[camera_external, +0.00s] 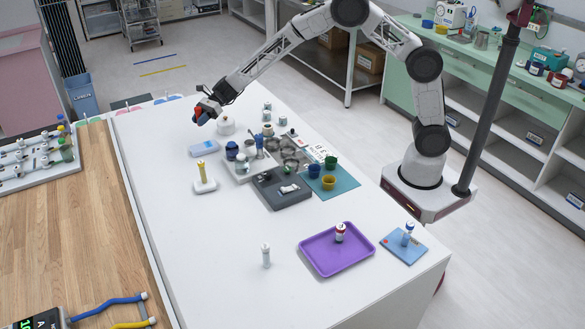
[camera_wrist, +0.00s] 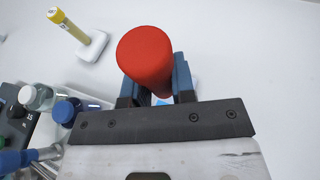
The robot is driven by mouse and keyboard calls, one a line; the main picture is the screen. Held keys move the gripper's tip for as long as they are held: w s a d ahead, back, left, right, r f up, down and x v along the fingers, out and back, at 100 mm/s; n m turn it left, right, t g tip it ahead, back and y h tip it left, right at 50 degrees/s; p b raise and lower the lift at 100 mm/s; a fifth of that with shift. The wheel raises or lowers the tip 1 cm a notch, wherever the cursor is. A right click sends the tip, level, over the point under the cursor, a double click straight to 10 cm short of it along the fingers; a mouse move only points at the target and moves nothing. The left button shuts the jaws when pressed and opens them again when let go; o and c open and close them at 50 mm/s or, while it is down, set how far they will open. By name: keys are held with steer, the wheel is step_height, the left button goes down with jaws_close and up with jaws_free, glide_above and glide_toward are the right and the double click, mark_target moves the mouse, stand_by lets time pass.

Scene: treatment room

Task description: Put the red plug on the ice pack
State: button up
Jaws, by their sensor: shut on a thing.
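My gripper (camera_external: 205,110) is above the far left part of the white table, with its blue fingers shut on the red plug (camera_external: 199,116). In the wrist view the red plug (camera_wrist: 148,55) shows its round end between the fingers (camera_wrist: 158,88). The ice pack (camera_external: 204,148) is a light blue flat block on the table, nearer the camera than the gripper and below it in the picture. In the wrist view a small light blue patch shows behind the plug; most of whatever it belongs to is hidden.
A yellow tube on a white stand (camera_external: 204,178) stands near the ice pack. Dark and blue-capped bottles (camera_external: 232,151) and a tray group stand to its right. A white rounded object (camera_external: 226,126) is close to the gripper. The table's left strip is clear.

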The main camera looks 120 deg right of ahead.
glide_above(204, 145)
steer(key=shift+w+a+f, duration=0.1)
steer(key=shift+a+f, duration=0.05)
steer(key=shift+f, duration=3)
steer(key=shift+f, duration=1.85)
steer(key=shift+f, duration=0.15)
steer(key=o, duration=0.9)
steer(key=shift+c, duration=0.2)
